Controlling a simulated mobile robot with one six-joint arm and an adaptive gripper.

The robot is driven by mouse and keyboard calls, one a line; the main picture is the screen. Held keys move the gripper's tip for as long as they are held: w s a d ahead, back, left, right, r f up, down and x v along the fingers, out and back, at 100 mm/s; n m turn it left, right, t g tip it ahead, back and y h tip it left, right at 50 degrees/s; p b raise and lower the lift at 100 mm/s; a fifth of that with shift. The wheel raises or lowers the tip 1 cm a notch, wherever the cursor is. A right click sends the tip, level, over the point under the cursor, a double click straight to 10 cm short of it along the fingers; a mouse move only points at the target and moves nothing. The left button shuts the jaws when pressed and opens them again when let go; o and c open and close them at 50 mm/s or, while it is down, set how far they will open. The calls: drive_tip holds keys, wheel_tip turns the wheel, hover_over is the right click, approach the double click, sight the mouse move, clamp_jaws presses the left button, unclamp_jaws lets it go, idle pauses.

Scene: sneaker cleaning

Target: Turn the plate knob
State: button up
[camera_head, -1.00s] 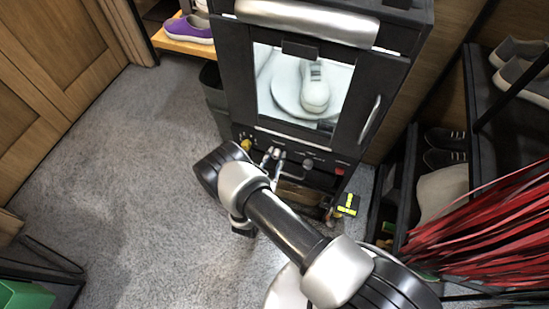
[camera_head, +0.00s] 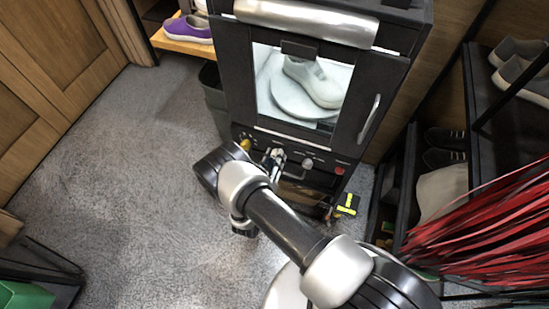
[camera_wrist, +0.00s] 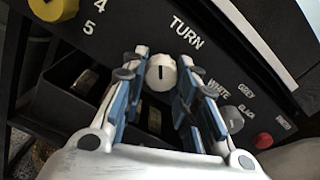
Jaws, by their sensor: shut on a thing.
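The plate knob is a small white round knob (camera_wrist: 158,78) with a dark slot, just under the word TURN on the black panel. My gripper (camera_wrist: 162,62) has its blue-padded fingers on either side of it and is shut on it. In the head view my gripper (camera_head: 273,160) is at the panel below the window, and my arm partly covers the spot. Behind the window of the black cabinet (camera_head: 232,75), a pale shoe (camera_head: 316,82) stands on a round white plate (camera_head: 284,98), toe toward the lower right.
A yellow knob (camera_wrist: 50,8) is left of the white knob. A grey knob (camera_wrist: 232,118) and a red button (camera_wrist: 263,140) are to its right. Open dark compartments lie below the panel. A shoe rack (camera_head: 505,110) and red strands (camera_head: 490,215) stand on the right.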

drive_tip(key=n, duration=0.5)
drive_tip(key=shift+n, duration=0.3)
idle(0.4)
drive_tip(key=o, duration=1)
drive_tip(key=shift+r, duration=0.1)
drive_tip(key=shift+o, duration=0.2)
drive_tip(key=v, duration=1.2)
